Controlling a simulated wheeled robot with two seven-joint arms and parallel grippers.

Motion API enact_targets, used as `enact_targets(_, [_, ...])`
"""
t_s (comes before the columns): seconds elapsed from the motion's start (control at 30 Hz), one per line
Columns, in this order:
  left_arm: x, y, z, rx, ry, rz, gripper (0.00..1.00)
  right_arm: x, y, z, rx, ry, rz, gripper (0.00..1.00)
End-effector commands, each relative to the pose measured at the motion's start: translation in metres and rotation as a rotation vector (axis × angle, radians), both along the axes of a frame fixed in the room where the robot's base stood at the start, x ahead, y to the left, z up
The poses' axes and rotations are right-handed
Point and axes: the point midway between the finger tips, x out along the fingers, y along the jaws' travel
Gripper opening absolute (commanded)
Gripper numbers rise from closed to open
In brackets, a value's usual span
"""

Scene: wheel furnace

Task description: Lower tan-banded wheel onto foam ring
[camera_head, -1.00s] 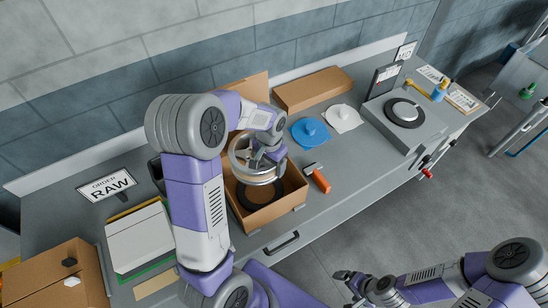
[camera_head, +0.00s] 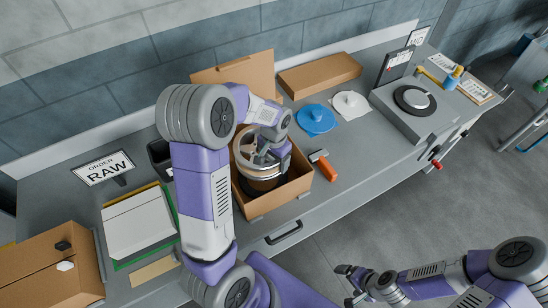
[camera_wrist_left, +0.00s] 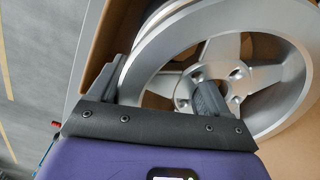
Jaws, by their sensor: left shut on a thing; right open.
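The silver spoked wheel (camera_head: 242,150) is inside the open cardboard box (camera_head: 290,192), held from above by my left gripper (camera_head: 268,152). In the left wrist view the wheel (camera_wrist_left: 265,85) fills the upper right, and my left gripper (camera_wrist_left: 155,85) has one finger outside the rim and one inside it. My right gripper (camera_head: 345,285) is open and empty, in front of the bench.
An orange-handled tool (camera_head: 326,168) lies right of the box. Blue (camera_head: 316,119) and white (camera_head: 350,105) lidlike pieces lie behind it. A grey machine (camera_head: 415,105) stands further right. The RAW sign (camera_head: 104,168) and a white tray (camera_head: 138,225) are at left.

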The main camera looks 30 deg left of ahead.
Motion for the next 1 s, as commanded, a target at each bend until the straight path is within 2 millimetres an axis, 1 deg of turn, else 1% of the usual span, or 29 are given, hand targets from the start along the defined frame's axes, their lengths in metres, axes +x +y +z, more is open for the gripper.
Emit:
enact_targets(0.03, [0.001,0.0,-0.008,0.001,-0.002,0.0,0.1,0.0,0.0,-0.008,0.0,0.0,0.0,0.94])
enact_targets(0.7, [0.001,0.0,-0.08,0.001,-0.002,-0.001,0.1,0.0,0.0,-0.063,0.0,0.0,0.0,0.94])
enact_targets(0.9, [0.001,0.0,-0.095,0.001,-0.002,-0.001,0.1,0.0,0.0,-0.074,0.0,0.0,0.0,0.94])
enact_targets(1.0, [0.001,0.0,-0.099,0.001,-0.002,-0.001,0.1,0.0,0.0,-0.077,0.0,0.0,0.0,0.94])
